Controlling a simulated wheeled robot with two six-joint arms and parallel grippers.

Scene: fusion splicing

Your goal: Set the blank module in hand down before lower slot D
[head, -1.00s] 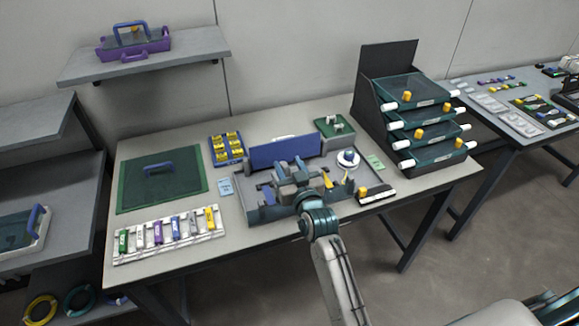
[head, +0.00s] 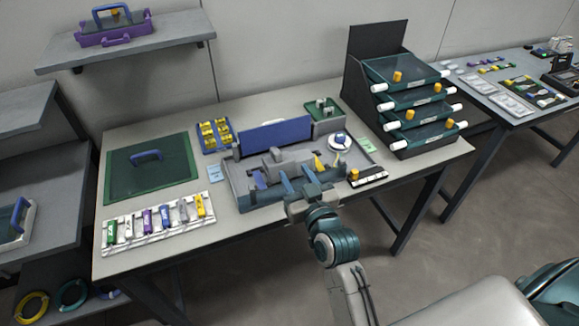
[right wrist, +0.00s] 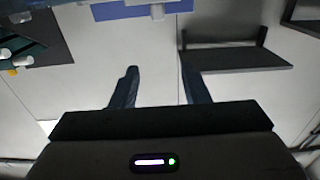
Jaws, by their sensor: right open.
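My right gripper (head: 299,178) is open over the front of the grey splicing tray (head: 236,196), with its two blue-grey fingers apart. In the right wrist view the fingers (right wrist: 160,86) are also apart and nothing shows between them. I cannot pick out a blank module in either gripper. A dark strip with a white front edge (head: 370,182) and a yellow knob (head: 353,174) lies at the tray's right front. I cannot tell whether it is the module. Slot D's label is not readable. My left gripper is not in view.
A blue panel (head: 272,136) stands behind the splicer. A white rack (head: 150,227) of coloured modules lies at the front left, by a green mat (head: 122,176). A dark stand with several green trays (head: 412,96) rises at the back right. A purple case (head: 115,33) sits on the shelf.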

